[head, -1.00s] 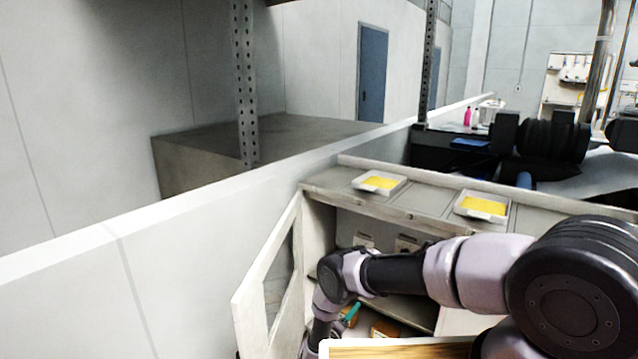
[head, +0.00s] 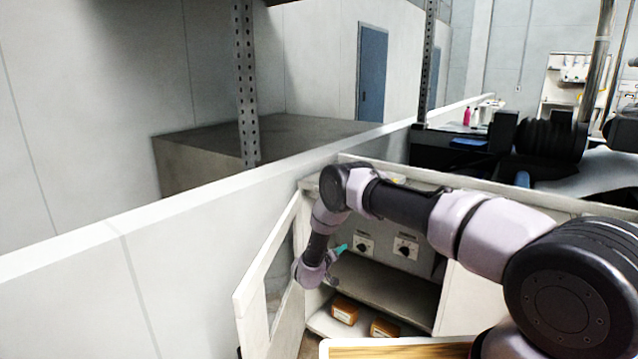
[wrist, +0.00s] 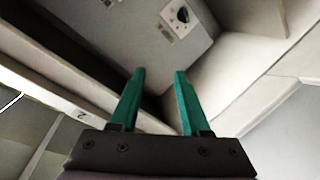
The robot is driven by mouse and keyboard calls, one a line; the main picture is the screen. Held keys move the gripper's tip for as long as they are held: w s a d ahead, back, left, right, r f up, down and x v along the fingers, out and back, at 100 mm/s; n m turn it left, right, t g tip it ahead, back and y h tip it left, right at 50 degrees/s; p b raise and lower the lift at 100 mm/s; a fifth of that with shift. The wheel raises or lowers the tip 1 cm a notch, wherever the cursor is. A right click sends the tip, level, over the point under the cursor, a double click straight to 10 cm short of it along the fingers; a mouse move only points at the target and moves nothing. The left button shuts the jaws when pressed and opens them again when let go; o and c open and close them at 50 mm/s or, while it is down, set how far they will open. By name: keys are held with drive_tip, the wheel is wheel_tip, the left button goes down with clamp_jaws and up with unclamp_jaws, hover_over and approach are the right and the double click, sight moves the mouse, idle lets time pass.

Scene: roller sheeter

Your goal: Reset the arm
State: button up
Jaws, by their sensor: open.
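My gripper (head: 341,248) is in front of the open cabinet, near its left side and the open door. Its teal fingers also show in the wrist view (wrist: 158,80), spread apart with nothing between them. My arm reaches from the lower right across the cabinet top and bends down to the gripper. Beyond the fingers in the wrist view is the cabinet interior with a dial switch (wrist: 180,15).
The open cabinet door (head: 262,285) stands left of my gripper. Inside are two dial switches (head: 405,248), a shelf (head: 385,290) and two brown boxes (head: 344,311) below. A wood-topped surface (head: 400,352) is at the front. A low white wall (head: 180,230) runs behind.

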drive_tip(key=w+r+m+y, duration=0.1)
drive_tip(key=w+r+y, duration=0.25)
drive_tip(key=r, duration=1.15)
drive_tip(key=w+r+m+y, duration=0.2)
drive_tip(key=w+r, duration=0.2)
drive_tip(key=r, duration=1.1)
drive_tip(key=s+d+r+y, duration=0.1)
drive_tip(key=s+d+r, duration=0.15)
drive_tip(key=r, duration=0.45)
drive_tip(key=s+d+r+g+y, duration=0.1)
drive_tip(key=s+r, duration=0.2)
drive_tip(key=r, duration=0.3)
drive_tip(key=s+d+r+y, duration=0.1)
drive_tip(key=s+r, duration=0.2)
drive_tip(key=r, duration=0.4)
drive_tip(key=s+d+r+g+y, duration=0.2)
drive_tip(key=s+d+r, duration=0.2)
drive_tip(key=s+r, duration=0.5)
drive_tip(key=s+d+m+g, duration=0.1)
drive_tip(key=s+d, duration=0.2)
drive_tip(key=s, duration=0.9)
drive_tip(key=s+d+f+m+g, duration=0.1)
drive_tip(key=s+d, duration=0.2)
drive_tip(key=s, duration=0.9)
drive_tip(key=s+d+f+m+g+h, duration=0.1)
drive_tip(key=s+d, duration=0.2)
drive_tip(key=s, duration=0.9)
drive_tip(key=shift+s+f, duration=0.25)
drive_tip(key=shift+s, duration=0.1)
drive_tip(key=shift+d, duration=0.15)
